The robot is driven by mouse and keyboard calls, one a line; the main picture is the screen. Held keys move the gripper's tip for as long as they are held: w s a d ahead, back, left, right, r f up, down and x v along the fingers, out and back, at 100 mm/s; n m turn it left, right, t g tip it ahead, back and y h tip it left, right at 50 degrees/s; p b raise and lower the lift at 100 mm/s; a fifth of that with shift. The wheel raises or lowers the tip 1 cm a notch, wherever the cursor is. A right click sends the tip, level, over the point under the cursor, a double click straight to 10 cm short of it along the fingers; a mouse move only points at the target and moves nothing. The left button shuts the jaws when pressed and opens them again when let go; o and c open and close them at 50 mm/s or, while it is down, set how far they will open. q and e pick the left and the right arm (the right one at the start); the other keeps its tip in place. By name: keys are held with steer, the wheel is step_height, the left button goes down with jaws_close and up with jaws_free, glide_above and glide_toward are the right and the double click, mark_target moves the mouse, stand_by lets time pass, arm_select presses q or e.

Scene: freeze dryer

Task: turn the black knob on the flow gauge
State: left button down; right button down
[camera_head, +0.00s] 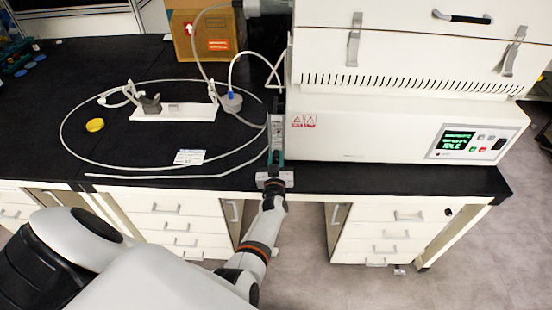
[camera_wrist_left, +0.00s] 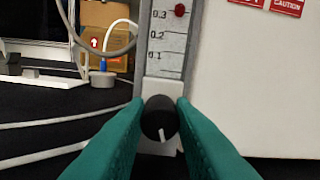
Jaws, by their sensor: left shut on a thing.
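The flow gauge (camera_wrist_left: 167,45) stands upright in front of my left gripper in the left wrist view, with scale marks and a red float near 0.3. Its black knob (camera_wrist_left: 159,118) sits at the gauge's lower end, with a white mark pointing down. My left gripper (camera_wrist_left: 160,128) has its two green fingers on either side of the knob, shut on it. In the head view the gauge (camera_head: 276,128) is at the left side of the white machine, and my left gripper (camera_head: 274,168) reaches it from the front; the knob is hidden there. My right gripper is not in view.
The white freeze dryer (camera_head: 370,130) with a lit display (camera_head: 458,140) stands right of the gauge. A tube (camera_head: 110,165) loops over the black bench around a white stand (camera_head: 175,112). A yellow cap (camera_head: 95,125) lies left. A cardboard box (camera_head: 182,40) stands behind.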

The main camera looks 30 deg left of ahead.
arm_select(q)
steer(key=shift+f, duration=0.1)
stand_by(0.3)
steer(key=c, duration=1.2)
jaws_free()
steer(key=shift+c, duration=0.2)
